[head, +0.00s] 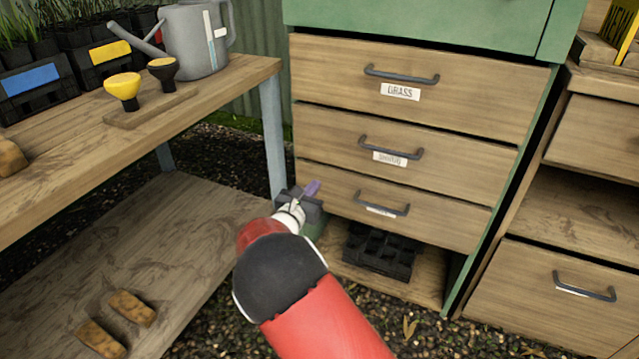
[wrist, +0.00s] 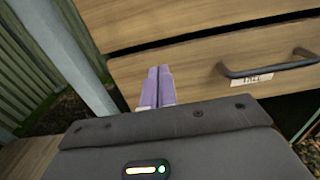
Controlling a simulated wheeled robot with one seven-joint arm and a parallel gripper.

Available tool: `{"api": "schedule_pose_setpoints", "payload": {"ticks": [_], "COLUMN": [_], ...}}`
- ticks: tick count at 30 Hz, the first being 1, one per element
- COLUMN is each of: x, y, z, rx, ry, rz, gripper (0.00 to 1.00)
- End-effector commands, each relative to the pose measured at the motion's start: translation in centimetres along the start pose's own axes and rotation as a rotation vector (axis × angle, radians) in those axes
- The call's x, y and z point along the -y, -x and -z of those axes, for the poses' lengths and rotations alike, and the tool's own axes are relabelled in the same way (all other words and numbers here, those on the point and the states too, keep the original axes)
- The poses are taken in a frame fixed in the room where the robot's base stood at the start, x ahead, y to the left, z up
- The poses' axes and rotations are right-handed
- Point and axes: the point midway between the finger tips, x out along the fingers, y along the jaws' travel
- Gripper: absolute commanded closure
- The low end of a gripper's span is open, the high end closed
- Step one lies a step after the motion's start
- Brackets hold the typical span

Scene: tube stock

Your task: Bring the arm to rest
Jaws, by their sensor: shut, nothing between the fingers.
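My gripper (head: 313,187) is at the end of my red arm, in front of the left part of the lowest labelled drawer (head: 370,203). In the wrist view its two purple fingers (wrist: 159,88) lie side by side, shut with nothing between them. They point toward the drawer front (wrist: 200,80), left of its dark handle (wrist: 270,66). Whether the fingertips touch the wood I cannot tell. The three drawers of the green cabinet look closed.
A wooden bench (head: 225,78) with a watering can (head: 195,40) stands at the left, its blue-grey leg (head: 272,130) close to my gripper. A black tray (head: 382,250) lies under the drawers. Another drawer unit (head: 560,300) stands at the right. Gravel covers the ground.

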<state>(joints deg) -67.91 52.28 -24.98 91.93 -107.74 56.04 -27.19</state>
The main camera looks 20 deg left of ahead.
Motion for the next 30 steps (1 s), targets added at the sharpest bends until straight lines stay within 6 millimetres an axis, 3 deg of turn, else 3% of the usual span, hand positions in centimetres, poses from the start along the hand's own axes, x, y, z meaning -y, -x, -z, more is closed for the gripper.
{"api": "schedule_pose_setpoints", "payload": {"ticks": [9,15,21,23,26,30], "x": [0.0,0.0,1.0,2.6,7.5,17.6], "y": [6.2,7.9,7.6,6.8,5.2,3.9], "z": [0.1,0.1,-0.3,-1.0,-2.9,-5.9], "rx": [-0.002,-0.002,-0.012,-0.029,-0.083,-0.179], "ry": [0.001,0.001,-0.020,-0.058,-0.178,-0.448], "rz": [0.000,0.001,0.027,0.071,0.204,0.477], "gripper": [1.00,1.00,1.00,1.00,1.00,1.00]}}
